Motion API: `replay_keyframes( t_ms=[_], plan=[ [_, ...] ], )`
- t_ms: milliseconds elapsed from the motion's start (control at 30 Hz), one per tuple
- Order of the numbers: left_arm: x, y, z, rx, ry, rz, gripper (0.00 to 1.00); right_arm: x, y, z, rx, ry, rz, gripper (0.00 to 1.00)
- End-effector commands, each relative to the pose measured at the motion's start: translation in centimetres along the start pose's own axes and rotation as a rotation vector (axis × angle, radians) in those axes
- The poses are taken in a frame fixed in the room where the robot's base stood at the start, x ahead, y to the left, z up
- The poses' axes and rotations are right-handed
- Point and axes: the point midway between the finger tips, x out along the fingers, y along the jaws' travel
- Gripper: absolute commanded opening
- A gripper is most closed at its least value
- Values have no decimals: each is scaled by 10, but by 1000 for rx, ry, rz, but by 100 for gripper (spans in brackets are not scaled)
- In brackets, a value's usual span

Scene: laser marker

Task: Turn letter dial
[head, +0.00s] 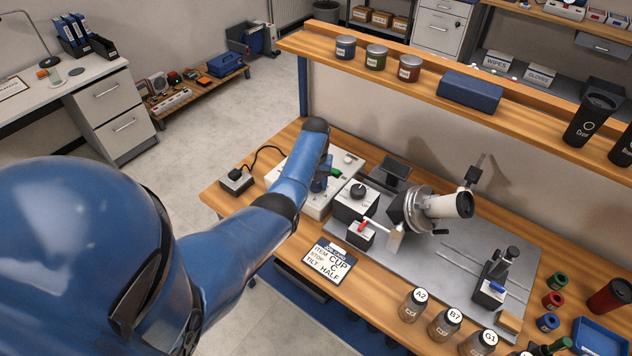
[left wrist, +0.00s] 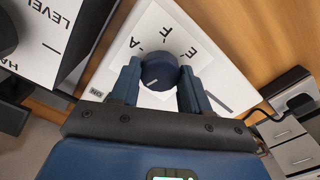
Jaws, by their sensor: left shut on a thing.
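The letter dial (left wrist: 158,72) is a dark blue round knob on a white panel (left wrist: 215,66) with printed letters, among them A and E. A light pointer mark shows on the knob, toward the lower left in the left wrist view. My left gripper (left wrist: 160,84) is shut on the knob, one finger on each side. In the head view my left gripper (head: 319,186) is over the white control box (head: 317,209), and my arm hides most of the dial. A job card (head: 329,263) reads CUP, C, HALF. My right gripper is not in view.
A second box with a black knob (head: 358,191) stands right of the control box; the left wrist view shows LEVEL lettering. Jars (head: 412,305) line the bench's front edge.

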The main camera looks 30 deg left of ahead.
Motion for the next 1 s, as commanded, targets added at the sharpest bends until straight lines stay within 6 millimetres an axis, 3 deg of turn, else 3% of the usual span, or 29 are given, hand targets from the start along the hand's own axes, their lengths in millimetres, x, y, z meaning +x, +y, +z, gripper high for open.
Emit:
replay_keyframes(
  t_ms=[600,1000],
  plan=[
    [0,0,0,-564,0,0,16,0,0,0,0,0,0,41],
    [0,0,0,-771,0,0,16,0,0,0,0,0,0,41]
  ],
)
